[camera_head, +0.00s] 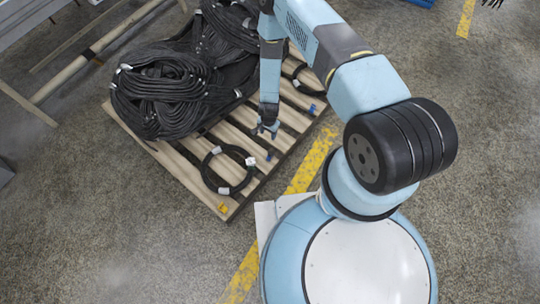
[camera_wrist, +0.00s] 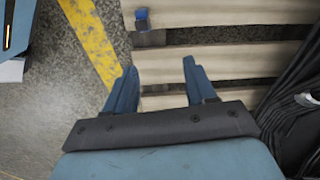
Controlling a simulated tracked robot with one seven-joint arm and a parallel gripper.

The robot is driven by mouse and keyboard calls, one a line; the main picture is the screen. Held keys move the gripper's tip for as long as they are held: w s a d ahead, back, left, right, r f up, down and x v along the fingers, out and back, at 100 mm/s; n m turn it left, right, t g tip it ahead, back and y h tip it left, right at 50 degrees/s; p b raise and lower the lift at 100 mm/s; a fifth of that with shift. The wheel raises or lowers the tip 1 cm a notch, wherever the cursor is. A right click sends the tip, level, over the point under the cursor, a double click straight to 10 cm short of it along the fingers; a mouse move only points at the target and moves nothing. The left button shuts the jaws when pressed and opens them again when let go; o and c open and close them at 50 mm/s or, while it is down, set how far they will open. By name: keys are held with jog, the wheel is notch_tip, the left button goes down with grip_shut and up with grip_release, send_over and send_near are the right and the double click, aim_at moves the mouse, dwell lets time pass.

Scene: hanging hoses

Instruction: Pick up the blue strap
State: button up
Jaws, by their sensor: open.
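A small blue strap (camera_head: 269,157) is on the slatted wooden pallet (camera_head: 236,204), near the pallet's edge on the yellow-line side. In the wrist view it appears as a blue band (camera_wrist: 142,19) around or on the end of a slat; I cannot tell which. My gripper (camera_head: 267,130) is above the pallet, just above the strap in the head picture. Its two blue fingers (camera_wrist: 160,76) are apart with nothing between them. In the wrist view the strap lies beyond the fingertips. Another small blue piece (camera_head: 312,108) is farther along the same edge.
Heaped black hoses (camera_head: 165,95) cover the pallet's far left side. A single black hose coil (camera_head: 228,169) with white tags lies near its front corner, by a small yellow piece (camera_head: 223,208). A yellow floor line (camera_head: 311,160) runs between the pallet and my base.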

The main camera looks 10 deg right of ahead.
aim_at(270, 153)
jog(key=s+f, duration=0.1)
jog(key=f, duration=0.3)
jog(key=s+f, duration=0.1)
jog(key=f, duration=0.2)
jog(key=s+f, duration=0.1)
jog(key=f, duration=0.3)
jog(key=shift+d+f, duration=0.25)
jog(key=shift+f, duration=0.1)
jog(key=shift+s+f, duration=0.15)
jog(key=shift+f, duration=0.95)
jog(key=shift+s+f, duration=0.1)
jog(key=shift+f, duration=1.6)
grip_shut()
